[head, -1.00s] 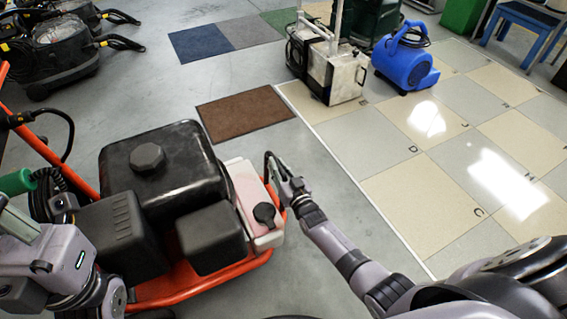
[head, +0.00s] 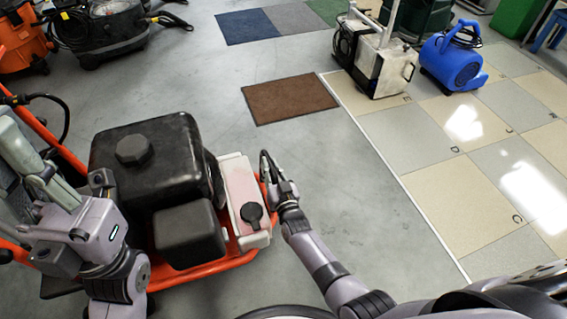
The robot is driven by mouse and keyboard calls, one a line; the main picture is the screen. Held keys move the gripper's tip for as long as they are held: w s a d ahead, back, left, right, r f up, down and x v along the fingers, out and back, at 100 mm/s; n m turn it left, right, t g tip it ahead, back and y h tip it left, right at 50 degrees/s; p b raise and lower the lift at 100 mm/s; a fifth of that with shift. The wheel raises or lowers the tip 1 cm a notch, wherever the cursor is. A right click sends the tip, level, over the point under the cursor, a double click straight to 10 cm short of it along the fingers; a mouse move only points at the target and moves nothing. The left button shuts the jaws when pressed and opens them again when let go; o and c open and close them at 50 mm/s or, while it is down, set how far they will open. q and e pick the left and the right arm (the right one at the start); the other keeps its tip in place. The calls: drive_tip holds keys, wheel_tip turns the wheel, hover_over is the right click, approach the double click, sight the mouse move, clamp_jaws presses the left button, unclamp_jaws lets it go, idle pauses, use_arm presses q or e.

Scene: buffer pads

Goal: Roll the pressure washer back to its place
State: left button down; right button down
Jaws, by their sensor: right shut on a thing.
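The pressure washer has a black tank and engine (head: 150,155), an orange tubular frame (head: 205,268) and a pale reservoir with a black cap (head: 243,190). It stands on the grey floor at the left of the head view, close in front of me. My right gripper (head: 267,170) is shut at the reservoir's right side, apparently on the orange frame; the exact contact is hidden. My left gripper (head: 98,185) is at the washer's left side, near its handle end. Its fingers are partly hidden, so its opening and any hold are unclear.
A brown mat (head: 290,98) lies beyond the washer. Blue, grey and green mats (head: 246,27) lie farther back. A white-metal machine (head: 375,65) and blue blower (head: 452,62) stand on lettered tiles at right. Grey floor between is clear.

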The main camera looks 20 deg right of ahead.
drive_tip(key=shift+s+a+f, duration=0.1)
drive_tip(key=shift+a+f, duration=0.15)
drive_tip(key=shift+a, duration=0.5)
drive_tip(key=shift+d, duration=0.15)
drive_tip(key=c, duration=1.6)
unclamp_jaws()
drive_tip(key=shift+d, duration=0.1)
drive_tip(key=shift+o, duration=0.6)
drive_tip(key=shift+r, duration=0.1)
drive_tip(key=s, duration=1.2)
drive_tip(key=shift+d, duration=0.4)
drive_tip(key=shift+w, duration=0.1)
